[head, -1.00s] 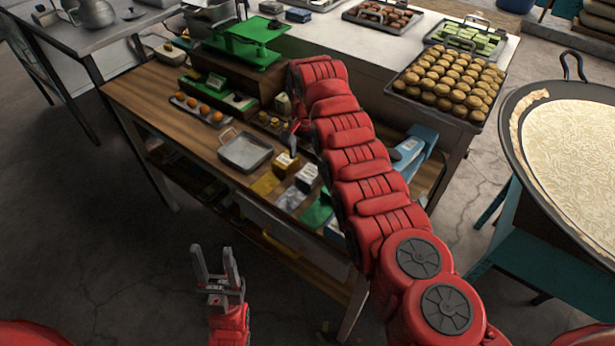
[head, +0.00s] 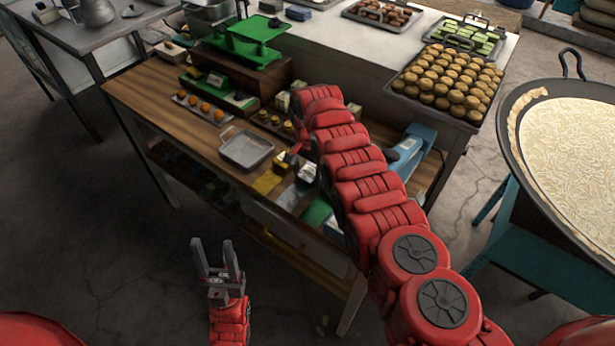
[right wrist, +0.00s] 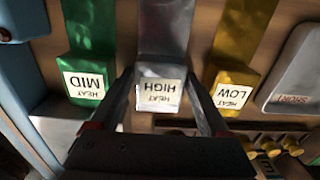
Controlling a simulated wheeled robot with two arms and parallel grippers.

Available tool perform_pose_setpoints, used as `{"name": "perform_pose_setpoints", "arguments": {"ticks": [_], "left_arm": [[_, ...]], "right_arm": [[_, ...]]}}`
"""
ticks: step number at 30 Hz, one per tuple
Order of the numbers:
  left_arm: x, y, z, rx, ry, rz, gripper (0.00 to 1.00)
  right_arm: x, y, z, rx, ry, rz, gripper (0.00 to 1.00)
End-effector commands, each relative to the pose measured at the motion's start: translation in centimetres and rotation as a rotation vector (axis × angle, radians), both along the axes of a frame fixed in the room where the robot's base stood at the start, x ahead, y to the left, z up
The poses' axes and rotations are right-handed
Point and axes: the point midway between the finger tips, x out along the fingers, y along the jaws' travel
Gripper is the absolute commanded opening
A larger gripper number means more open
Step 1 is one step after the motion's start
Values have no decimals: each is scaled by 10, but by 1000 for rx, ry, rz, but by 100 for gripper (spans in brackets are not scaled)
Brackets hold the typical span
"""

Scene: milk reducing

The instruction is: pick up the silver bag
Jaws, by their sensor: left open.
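The silver bag (right wrist: 163,50), labelled "HEAT HIGH", lies on the wooden table between a green bag (right wrist: 92,40) and a yellow bag (right wrist: 238,45). In the head view part of the silver bag (head: 290,197) shows, the rest covered by my right arm and gripper. My right gripper (right wrist: 161,82) is open. Its two fingers stand apart on either side of the silver bag's labelled block, and I cannot tell if they touch it. My left gripper (head: 216,258) is open and empty, low in front of the table.
A metal tray (head: 246,149) sits left of the bags. A green scale (head: 245,40) is at the back. Small trays of food stand near the back left. A large round pan (head: 520,170) is at the far right.

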Motion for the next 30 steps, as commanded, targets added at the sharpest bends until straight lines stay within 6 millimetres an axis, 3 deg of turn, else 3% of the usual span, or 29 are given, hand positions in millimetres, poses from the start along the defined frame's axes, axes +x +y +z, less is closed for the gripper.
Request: {"name": "perform_pose_setpoints", "arguments": {"ticks": [2,10,20,29,30], "left_arm": [[0,0,0,0,0,0,50],[0,0,0,0,0,0,50],[0,0,1,0,0,0,50],[0,0,13,0,0,0,50],[0,0,5,0,0,0,50]], "right_arm": [[0,0,0,0,0,0,64],[0,0,0,0,1,0,15],[0,0,2,0,1,0,13],[-1,0,27,0,2,1,13],[1,0,30,2,-4,1,13]]}}
